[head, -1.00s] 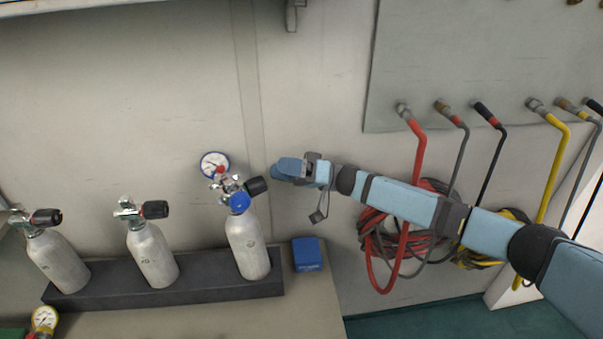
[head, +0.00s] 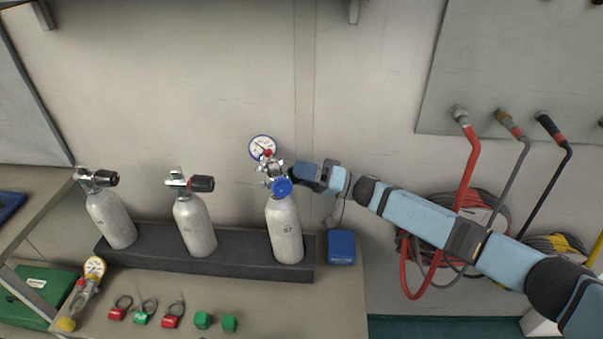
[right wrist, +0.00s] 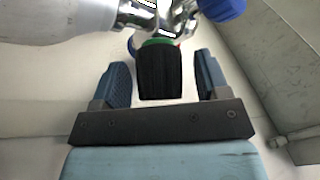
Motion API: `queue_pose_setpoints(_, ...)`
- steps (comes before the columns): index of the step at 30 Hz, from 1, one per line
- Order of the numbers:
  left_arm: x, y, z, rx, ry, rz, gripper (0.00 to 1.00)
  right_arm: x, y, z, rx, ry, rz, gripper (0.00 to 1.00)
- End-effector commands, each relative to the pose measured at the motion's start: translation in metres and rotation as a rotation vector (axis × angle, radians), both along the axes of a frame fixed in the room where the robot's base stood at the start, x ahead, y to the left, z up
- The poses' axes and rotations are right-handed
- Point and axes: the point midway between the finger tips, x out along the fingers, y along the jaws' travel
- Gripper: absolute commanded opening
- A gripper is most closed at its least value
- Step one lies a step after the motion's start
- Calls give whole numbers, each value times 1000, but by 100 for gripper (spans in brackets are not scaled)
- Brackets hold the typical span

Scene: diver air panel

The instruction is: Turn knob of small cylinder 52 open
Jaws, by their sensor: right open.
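The small grey cylinder (head: 284,230) at the right end of the rack carries a number that looks like 52, though it is small. A gauge (head: 262,148) and a blue round cap (head: 282,187) sit on its valve. Its black knob (right wrist: 160,72), with a green ring at its base, shows in the right wrist view. My right gripper (head: 306,174) is open, with one finger on each side of the knob and gaps visible. In the head view the gripper mostly hides the knob. My left gripper is not in view.
Two more cylinders (head: 195,226) (head: 112,220) with black knobs stand to the left in the dark rack (head: 220,264). A blue box (head: 341,247) sits right of the rack. Red and green tags and caps lie in front. Hoses (head: 465,170) hang at the right.

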Motion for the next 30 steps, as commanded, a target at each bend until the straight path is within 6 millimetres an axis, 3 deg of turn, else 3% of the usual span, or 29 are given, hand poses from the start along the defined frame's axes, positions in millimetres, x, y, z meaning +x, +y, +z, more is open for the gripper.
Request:
queue_pose_setpoints(6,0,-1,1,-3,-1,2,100,0,0,0,0,0,0,66)
queue_pose_setpoints(12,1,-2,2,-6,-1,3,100,0,0,0,0,0,0,20)
queue_pose_setpoints(22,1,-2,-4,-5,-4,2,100,0,0,-2,16,-35,1,20)
queue_pose_setpoints(30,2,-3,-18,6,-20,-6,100,0,0,-5,81,-182,11,20)
